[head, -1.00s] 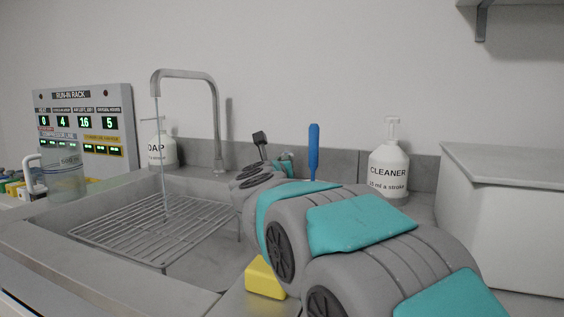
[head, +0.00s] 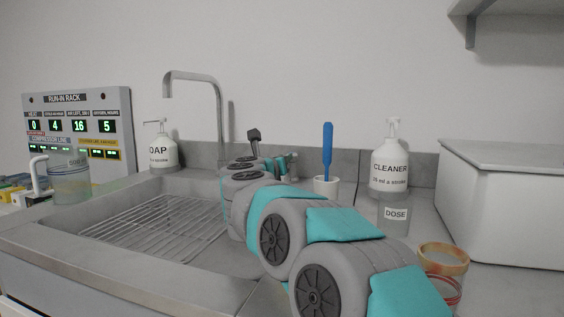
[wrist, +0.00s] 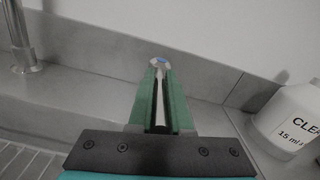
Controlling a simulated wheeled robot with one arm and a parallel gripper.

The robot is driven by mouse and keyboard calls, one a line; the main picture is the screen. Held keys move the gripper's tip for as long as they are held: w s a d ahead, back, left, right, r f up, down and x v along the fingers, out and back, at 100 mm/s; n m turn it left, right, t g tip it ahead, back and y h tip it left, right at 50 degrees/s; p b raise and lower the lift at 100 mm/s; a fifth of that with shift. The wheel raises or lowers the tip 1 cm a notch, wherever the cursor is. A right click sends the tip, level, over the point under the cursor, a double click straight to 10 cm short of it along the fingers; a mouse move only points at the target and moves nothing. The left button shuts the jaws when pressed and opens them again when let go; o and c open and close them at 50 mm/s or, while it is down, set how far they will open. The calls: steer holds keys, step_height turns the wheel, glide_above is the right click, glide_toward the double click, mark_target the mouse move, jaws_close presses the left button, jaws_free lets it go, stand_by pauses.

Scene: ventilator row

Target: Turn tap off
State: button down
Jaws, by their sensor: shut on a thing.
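The tap's tall curved spout (head: 203,78) rises behind the sink, and no water shows below its outlet. Its lower part also shows at the left of the wrist view (wrist: 18,45). In the wrist view, my gripper (wrist: 160,75) is closed around a narrow pale piece with a red-and-blue mark at its end, which looks like the tap handle (wrist: 160,62). Most of that piece is hidden between the green fingers. In the head view my gripper (head: 283,162) is beyond my arm, right of the spout, and its hold is too small to make out.
A wire rack (head: 160,225) lies in the sink. A soap bottle (head: 162,152) stands left of the tap. A blue-handled brush (head: 327,150), a cleaner bottle (head: 389,165), a DOSE cup (head: 396,213), an amber-rimmed jar (head: 443,262) and a large pale box (head: 505,205) stand to the right.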

steer(key=shift+a+f, duration=0.1)
steer(key=shift+f, duration=0.15)
steer(key=c, duration=1.2)
jaws_free()
steer(key=o, duration=0.4)
steer(key=shift+c, duration=0.2)
steer(key=shift+r, duration=0.1)
steer(key=b+v, duration=0.1)
steer(key=v, duration=0.7)
